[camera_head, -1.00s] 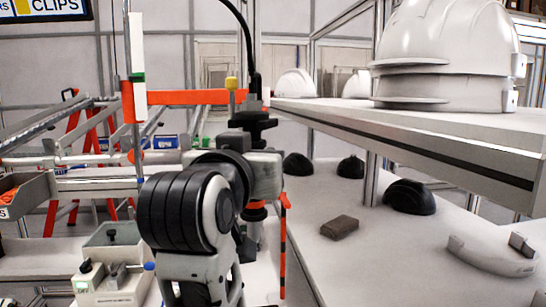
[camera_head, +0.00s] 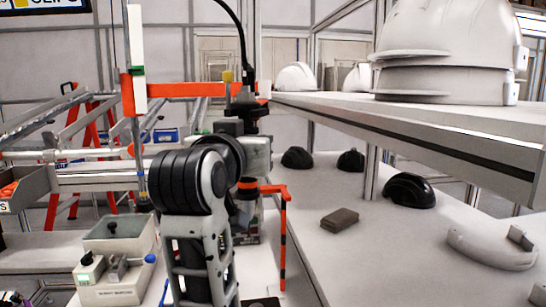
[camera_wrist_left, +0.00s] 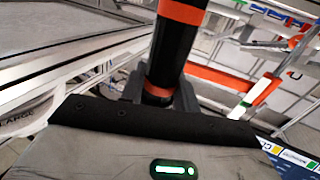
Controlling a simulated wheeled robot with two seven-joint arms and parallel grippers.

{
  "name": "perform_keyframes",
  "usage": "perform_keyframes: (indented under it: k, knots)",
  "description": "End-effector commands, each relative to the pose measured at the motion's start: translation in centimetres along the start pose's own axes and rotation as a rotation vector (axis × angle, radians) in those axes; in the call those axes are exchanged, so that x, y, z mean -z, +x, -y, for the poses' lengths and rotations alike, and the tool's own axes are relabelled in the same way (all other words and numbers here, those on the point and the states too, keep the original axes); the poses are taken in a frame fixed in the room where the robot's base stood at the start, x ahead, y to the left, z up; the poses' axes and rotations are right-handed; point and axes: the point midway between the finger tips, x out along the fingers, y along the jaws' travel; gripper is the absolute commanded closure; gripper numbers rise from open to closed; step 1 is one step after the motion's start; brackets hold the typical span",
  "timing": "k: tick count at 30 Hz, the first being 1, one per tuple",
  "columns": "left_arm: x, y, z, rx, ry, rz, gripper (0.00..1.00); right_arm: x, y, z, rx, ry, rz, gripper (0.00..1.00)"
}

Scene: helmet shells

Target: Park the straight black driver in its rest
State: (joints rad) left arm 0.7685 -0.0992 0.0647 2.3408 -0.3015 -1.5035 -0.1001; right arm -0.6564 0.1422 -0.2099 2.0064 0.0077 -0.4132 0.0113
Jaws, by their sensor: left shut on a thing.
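The straight black driver (camera_head: 246,112) hangs upright from a black cable in the head view. An orange ring (camera_head: 247,183) shows low on it. In the left wrist view the driver (camera_wrist_left: 172,55) is a black cylinder with orange bands, standing between the fingers. My left gripper (camera_wrist_left: 160,92) is shut on it; in the head view the gripper (camera_head: 255,150) is partly hidden by my own arm. An orange bracket (camera_head: 276,188) on a dark striped post stands just right of the driver's lower end. I cannot tell whether they touch or whether this is the rest. My right gripper is not in view.
A horizontal orange bar (camera_head: 185,90) extends from a pole at left, close behind the driver. A shelf (camera_head: 440,112) with white helmet shells (camera_head: 445,50) overhangs the right table. Black shells (camera_head: 409,190) and a dark block (camera_head: 340,219) lie below. A control box (camera_head: 118,262) stands at lower left.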

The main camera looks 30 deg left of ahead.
Motion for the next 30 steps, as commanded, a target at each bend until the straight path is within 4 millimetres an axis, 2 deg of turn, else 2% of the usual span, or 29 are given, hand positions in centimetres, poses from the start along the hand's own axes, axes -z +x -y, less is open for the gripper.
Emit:
perform_keyframes:
  k: [11,24,30]
  knots:
    - [0.0,0.2,-0.2,0.000,0.000,0.000,1.00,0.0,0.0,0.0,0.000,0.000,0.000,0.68]
    - [0.1,4.2,-2.6,0.000,0.000,0.001,1.00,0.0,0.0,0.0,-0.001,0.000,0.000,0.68]
    - [0.0,5.4,-3.3,-0.001,-0.001,0.000,1.00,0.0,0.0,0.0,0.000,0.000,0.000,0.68]
